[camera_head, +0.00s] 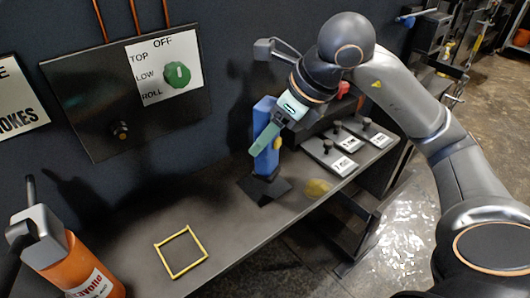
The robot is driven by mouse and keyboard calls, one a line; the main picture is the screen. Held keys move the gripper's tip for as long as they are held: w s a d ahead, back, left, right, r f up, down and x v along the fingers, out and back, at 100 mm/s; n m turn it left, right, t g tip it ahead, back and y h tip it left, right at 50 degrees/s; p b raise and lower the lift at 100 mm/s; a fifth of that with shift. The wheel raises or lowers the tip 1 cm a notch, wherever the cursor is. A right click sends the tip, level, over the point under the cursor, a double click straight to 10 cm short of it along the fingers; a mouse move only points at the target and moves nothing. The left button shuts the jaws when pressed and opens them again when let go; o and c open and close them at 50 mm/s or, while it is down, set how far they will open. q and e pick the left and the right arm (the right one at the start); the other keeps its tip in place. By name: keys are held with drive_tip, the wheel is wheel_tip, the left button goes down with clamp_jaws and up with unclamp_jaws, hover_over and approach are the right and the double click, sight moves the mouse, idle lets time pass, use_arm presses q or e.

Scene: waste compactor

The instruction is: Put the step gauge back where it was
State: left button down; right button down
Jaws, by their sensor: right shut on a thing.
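My right gripper (272,128) reaches in from the right over the bench and is shut on a tall blue piece with a dark foot, which I take to be the step gauge (266,163). The gauge stands close to upright, its upper part partly hidden by the green finger. Its dark foot (264,189) is at or just above the bench top; I cannot tell whether it touches. A yellow square outline (158,256) lies on the bench to the lower left, with nothing inside it. My left gripper is not in view.
An orange bottle-shaped unit (82,270) with a grey head stands at the lower left. Labelled plates with black knobs (330,158) sit at the bench's right end. A small yellow piece (317,187) is near the front edge. A wall panel (90,105) carries a green knob (177,75).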

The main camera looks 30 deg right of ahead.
sight(265, 152)
drive_tip(key=shift+w+d+f, duration=0.1)
drive_tip(key=shift+w+f, duration=0.35)
drive_tip(key=shift+f, duration=0.1)
drive_tip(key=f, duration=0.3)
drive_tip(key=shift+w+d+f+b, duration=0.1)
drive_tip(key=shift+w+b, duration=0.2)
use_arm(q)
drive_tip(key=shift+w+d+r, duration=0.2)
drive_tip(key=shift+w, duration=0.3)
use_arm(e)
drive_tip(key=shift+f, duration=0.25)
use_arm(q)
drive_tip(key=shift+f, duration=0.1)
use_arm(e)
drive_tip(key=shift+f, duration=0.1)
drive_tip(key=shift+f+b, duration=0.15)
drive_tip(key=shift+b, duration=0.15)
drive_tip(key=shift+c, duration=0.8)
unclamp_jaws()
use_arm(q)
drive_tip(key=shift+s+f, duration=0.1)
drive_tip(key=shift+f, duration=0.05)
